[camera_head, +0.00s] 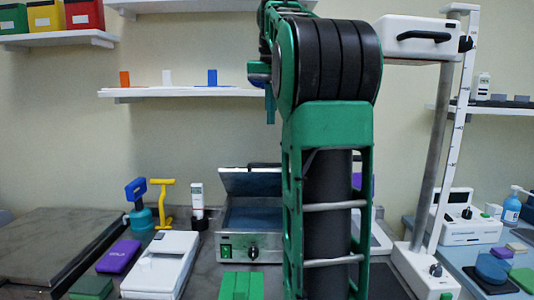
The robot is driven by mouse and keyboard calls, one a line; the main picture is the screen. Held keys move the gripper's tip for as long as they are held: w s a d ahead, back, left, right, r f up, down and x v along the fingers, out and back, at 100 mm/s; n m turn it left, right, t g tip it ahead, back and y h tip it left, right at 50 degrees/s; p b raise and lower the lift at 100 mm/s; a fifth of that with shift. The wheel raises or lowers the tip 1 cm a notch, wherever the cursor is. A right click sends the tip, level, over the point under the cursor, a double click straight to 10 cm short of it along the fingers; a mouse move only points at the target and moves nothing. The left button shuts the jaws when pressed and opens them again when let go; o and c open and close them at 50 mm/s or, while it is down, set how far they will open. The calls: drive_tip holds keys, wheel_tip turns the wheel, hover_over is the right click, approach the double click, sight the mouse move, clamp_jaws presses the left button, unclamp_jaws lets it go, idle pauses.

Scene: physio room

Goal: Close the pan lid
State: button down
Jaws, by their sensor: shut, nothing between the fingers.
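The pan (250,254) is a steel box with a green switch and a dark knob on its front, standing on the dark counter just left of my arm. Its hinged lid (250,182) is raised and tilted back, so the blue inside of the pan shows. My arm hides the right end of the lid and pan. My gripper (270,118) is seen partly, pointing down beside my arm's large joint. It is shut and empty, and appears above the lid in the picture, apart from it. Its distance in depth is hard to tell.
A white device (161,266), a purple box (119,256), a blue-and-teal pump (139,207) and a yellow stand (163,203) are left of the pan. A green block (241,286) lies in front. A white column scale (440,130) stands right. A wall shelf (180,93) is behind.

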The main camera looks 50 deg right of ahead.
hover_over(270, 164)
drive_tip(key=w+d, duration=0.2)
drive_tip(key=d, duration=0.1)
drive_tip(key=x, duration=0.2)
drive_tip(key=a+x, duration=0.1)
drive_tip(key=x, duration=0.5)
drive_tip(key=shift+s+a+f, duration=0.15)
drive_tip(key=shift+s+a, duration=0.2)
drive_tip(key=shift+s, duration=0.05)
drive_tip(key=f, duration=0.1)
drive_tip(key=s+a+f, duration=0.1)
drive_tip(key=f, duration=0.1)
drive_tip(key=shift+s+a, duration=0.25)
drive_tip(key=shift+s, duration=0.05)
drive_tip(key=shift+d+r, duration=0.1)
